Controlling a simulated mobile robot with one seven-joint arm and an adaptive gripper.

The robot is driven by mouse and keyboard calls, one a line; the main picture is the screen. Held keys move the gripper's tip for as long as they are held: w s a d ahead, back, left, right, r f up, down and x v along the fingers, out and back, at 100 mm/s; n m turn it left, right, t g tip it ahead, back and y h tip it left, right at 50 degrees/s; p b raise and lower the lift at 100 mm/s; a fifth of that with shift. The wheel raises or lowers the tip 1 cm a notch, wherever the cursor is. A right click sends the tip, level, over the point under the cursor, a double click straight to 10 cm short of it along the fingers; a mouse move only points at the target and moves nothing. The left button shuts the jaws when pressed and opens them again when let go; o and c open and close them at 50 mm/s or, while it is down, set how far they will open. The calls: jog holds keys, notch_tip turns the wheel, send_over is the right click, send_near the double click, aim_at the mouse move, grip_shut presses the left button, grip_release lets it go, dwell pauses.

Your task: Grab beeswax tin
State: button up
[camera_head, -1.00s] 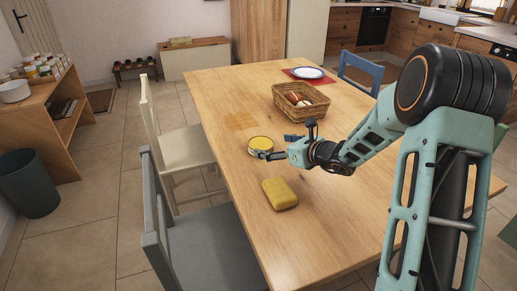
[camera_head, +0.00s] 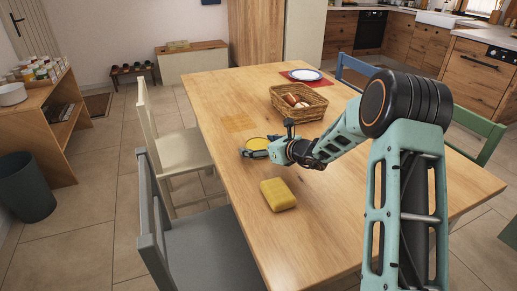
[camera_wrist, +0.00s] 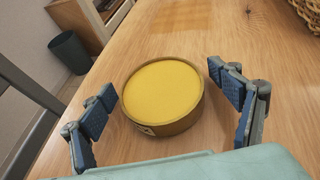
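The beeswax tin is a round, low tin (camera_wrist: 162,93) with a yellow top and brownish side. In the wrist view it stands upright on the table between the two blue-padded fingers of my gripper (camera_wrist: 168,112). The fingers are open, with a visible gap on each side of the tin. In the head view the tin (camera_head: 257,143) is partly hidden behind my gripper (camera_head: 259,151), which is low at the tabletop.
A yellow sponge-like block (camera_head: 278,194) lies on the wooden table (camera_head: 320,215) nearer the front. A wicker basket (camera_head: 299,109) with several items and a plate (camera_head: 305,74) on a red mat stand farther back. Chairs line the table's left side.

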jog(key=c, duration=1.5)
jog(key=shift+r, duration=0.1)
jog(key=shift+c, duration=0.3)
jog(key=shift+r, duration=0.15)
